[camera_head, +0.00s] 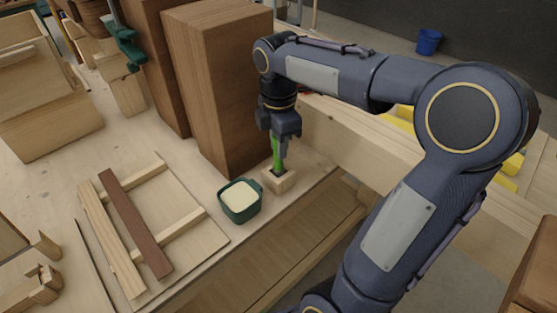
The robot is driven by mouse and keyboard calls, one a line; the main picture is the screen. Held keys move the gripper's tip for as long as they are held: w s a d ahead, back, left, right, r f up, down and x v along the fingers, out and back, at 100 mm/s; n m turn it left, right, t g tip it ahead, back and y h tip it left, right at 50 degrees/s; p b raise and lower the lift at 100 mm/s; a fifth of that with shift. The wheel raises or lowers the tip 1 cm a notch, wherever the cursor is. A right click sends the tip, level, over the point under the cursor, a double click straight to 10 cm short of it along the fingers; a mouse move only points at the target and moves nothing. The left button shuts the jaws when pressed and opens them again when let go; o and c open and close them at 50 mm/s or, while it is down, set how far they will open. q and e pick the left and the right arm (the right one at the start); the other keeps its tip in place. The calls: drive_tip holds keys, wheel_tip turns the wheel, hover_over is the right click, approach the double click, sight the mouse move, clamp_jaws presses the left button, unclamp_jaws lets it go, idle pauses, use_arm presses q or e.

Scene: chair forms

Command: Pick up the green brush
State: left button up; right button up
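The green brush (277,155) stands upright in a small wooden block holder (279,181) near the front edge of the workbench. Its lower end is down in the dark opening of the block. My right gripper (280,143) points down from above, with its fingers around or right beside the top of the green handle. The fingers partly hide the handle, and I cannot tell whether they are closed on it. My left gripper is out of view.
A green cup with pale contents (240,202) stands left of the holder. A tall brown wooden block (222,95) rises close behind. A board with wooden strips (150,228) lies to the left. A blue bucket (429,41) is on the floor beyond.

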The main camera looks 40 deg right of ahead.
clamp_jaws()
drive_tip(key=shift+r, duration=0.1)
wheel_tip(320, 180, up, 18)
drive_tip(key=p, duration=0.2)
drive_tip(key=shift+w+a+p, duration=0.1)
drive_tip(key=shift+p, duration=0.2)
idle(2.1)
